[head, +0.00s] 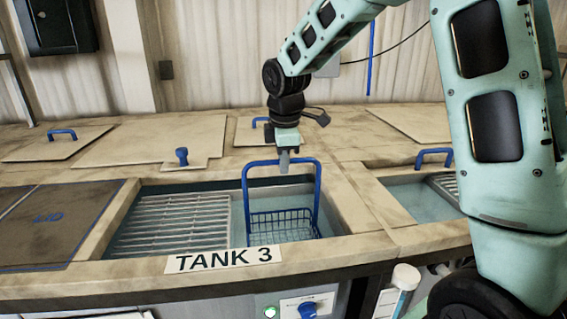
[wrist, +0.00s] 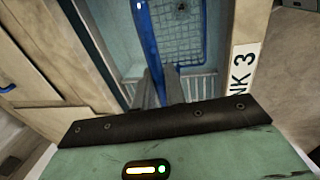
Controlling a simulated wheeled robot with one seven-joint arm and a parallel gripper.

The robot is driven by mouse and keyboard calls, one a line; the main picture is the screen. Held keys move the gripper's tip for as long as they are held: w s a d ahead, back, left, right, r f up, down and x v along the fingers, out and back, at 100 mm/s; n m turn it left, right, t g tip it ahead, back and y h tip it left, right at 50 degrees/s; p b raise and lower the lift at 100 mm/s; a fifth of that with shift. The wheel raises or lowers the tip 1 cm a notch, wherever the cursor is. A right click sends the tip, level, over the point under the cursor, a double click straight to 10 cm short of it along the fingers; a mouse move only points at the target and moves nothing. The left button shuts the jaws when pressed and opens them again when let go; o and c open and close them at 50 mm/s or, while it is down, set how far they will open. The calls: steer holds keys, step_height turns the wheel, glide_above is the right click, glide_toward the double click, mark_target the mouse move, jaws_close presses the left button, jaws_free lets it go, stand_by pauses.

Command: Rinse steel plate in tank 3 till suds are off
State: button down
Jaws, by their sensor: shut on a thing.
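Tank 3 (head: 330,247) is open at the centre of the head view, with a "TANK 3" label (head: 222,259) on its front rim. A blue wire basket (head: 283,224) with a tall blue handle (head: 318,195) hangs or stands in its right half, upright. I cannot tell how deep it is in the water. My gripper (head: 284,160) is shut on the top bar of the handle. In the wrist view my fingers (wrist: 160,85) close on the blue bar (wrist: 146,40), with the basket mesh (wrist: 178,30) beyond. I cannot make out the steel plate or any suds.
A slatted metal rack (head: 170,225) fills the tank's left half. A dark lid (head: 50,225) lies to the left. Another open tank (head: 420,200) is at the right. Lids with blue handles (head: 62,134) lie behind. A blue knob (head: 307,310) and green light (head: 270,312) are on the front.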

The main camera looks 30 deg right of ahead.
step_height(320, 180, up, 16)
steer(key=p, duration=1.2)
steer(key=shift+p, duration=0.3)
